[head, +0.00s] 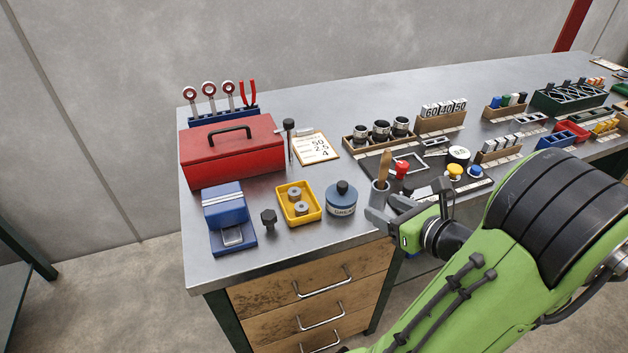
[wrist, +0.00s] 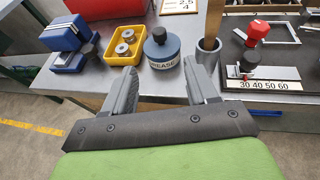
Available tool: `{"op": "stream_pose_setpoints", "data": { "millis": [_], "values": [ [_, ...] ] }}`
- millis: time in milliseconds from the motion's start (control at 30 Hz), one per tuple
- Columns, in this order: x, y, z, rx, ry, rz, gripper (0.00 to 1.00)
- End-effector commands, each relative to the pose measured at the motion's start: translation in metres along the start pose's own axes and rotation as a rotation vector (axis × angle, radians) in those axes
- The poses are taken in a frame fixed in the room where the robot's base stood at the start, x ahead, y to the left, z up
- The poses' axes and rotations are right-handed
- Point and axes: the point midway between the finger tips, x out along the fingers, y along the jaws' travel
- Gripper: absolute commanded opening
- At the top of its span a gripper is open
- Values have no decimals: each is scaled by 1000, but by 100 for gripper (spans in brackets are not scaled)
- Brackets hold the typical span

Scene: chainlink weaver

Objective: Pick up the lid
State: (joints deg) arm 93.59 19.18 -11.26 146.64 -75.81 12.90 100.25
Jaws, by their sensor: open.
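The lid (head: 342,191) is dark blue with a black knob and sits on a round tin marked GREASE (head: 341,209) near the front edge of the bench. The lid also shows in the wrist view (wrist: 161,46), beyond the gap between my fingers. My gripper (head: 384,208) is open and empty, to the right of the tin in the head view. In the wrist view my gripper (wrist: 160,70) points toward the tin, and its fingers are apart from the lid.
A yellow tray (head: 313,214) with metal rings stands left of the tin. A cup with a wooden handle (head: 384,168) stands close on the right.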

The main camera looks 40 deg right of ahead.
Motion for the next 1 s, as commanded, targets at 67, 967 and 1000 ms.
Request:
{"op": "stream_pose_setpoints", "data": {
  "millis": [67,967,1000],
  "values": [
    [2,-3,-1,21,-8,-10,58],
    [157,0,5,14,-5,-8,58],
    [157,-1,5,15,-5,-8,58]
  ]
}}
